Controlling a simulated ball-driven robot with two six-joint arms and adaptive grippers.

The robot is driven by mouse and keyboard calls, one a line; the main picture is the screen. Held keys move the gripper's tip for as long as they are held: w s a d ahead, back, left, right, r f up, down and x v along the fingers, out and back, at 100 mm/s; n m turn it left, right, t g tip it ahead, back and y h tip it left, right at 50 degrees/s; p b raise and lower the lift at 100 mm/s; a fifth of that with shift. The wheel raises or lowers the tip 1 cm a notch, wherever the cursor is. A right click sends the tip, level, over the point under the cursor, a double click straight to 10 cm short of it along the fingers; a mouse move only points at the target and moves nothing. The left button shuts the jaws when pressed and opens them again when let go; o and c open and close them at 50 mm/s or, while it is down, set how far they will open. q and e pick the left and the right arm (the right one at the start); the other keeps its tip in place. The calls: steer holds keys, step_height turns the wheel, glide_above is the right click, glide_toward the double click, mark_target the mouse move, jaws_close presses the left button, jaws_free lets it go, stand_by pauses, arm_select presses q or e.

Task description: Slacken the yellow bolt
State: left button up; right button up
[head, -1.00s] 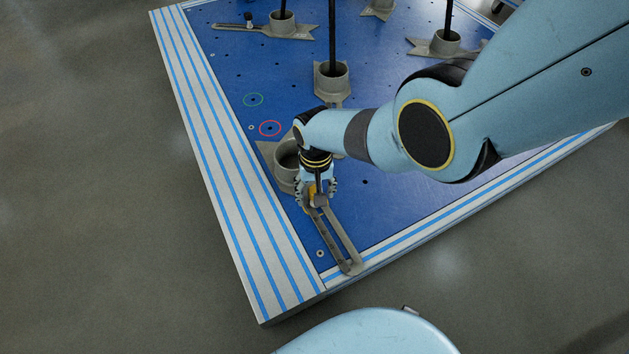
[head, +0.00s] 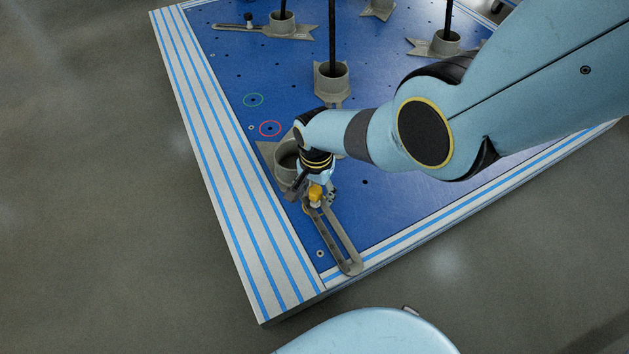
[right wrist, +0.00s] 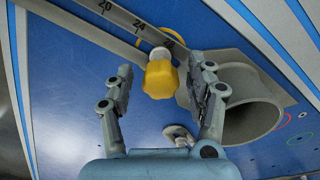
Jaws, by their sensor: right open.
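The yellow bolt (head: 315,193) has a knob-like head and stands at the inner end of the slotted grey clamp bar (head: 345,245), near the blue plate's front corner. My right gripper (right wrist: 160,82) is open and empty, one finger on each side of the bolt. In the head view the right gripper (head: 312,194) hangs over the bolt and partly hides its surroundings. My left gripper is not in view.
A grey cup-shaped socket (head: 286,160) stands close beside the right gripper; it also shows in the wrist view (right wrist: 250,115). Red (head: 270,128) and green (head: 253,100) rings mark the plate (head: 225,65). More sockets with black posts stand farther back.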

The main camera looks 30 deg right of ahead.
steer(key=shift+m, duration=0.4)
steer(key=m, duration=0.4)
steer(key=m, duration=0.4)
steer(key=c, duration=0.7)
steer(key=shift+n, duration=0.7)
